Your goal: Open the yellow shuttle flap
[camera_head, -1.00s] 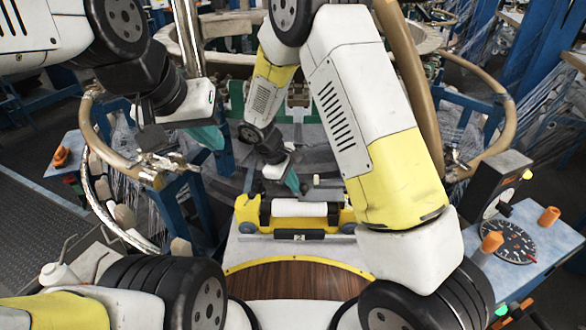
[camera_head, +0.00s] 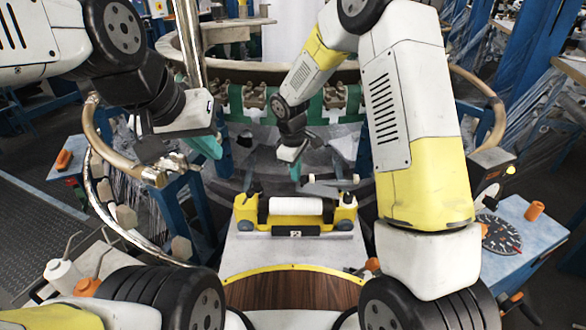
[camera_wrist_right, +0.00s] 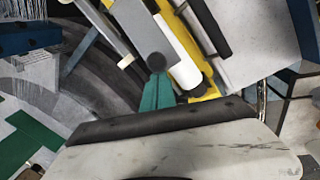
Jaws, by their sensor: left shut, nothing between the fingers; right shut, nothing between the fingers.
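The yellow shuttle (camera_head: 348,211) sits on a pale plate in the middle of the head view. It carries a white roll (camera_head: 296,206) and a black bar (camera_head: 296,230) along its front. My right gripper (camera_head: 295,173), teal-tipped, points down behind the roll, shut and empty. In the right wrist view its teal fingers (camera_wrist_right: 155,93) are together beside the roll (camera_wrist_right: 177,48) and the yellow body (camera_wrist_right: 208,92); I cannot tell whether they touch. My left gripper (camera_head: 206,147) is shut and empty, well left of the shuttle.
The metal loom ring (camera_head: 100,195) curves along the left. A dial (camera_head: 500,233) and orange knobs (camera_head: 535,210) are on the right-hand table. A wood-topped panel with a yellow edge (camera_head: 290,290) lies in front of the shuttle.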

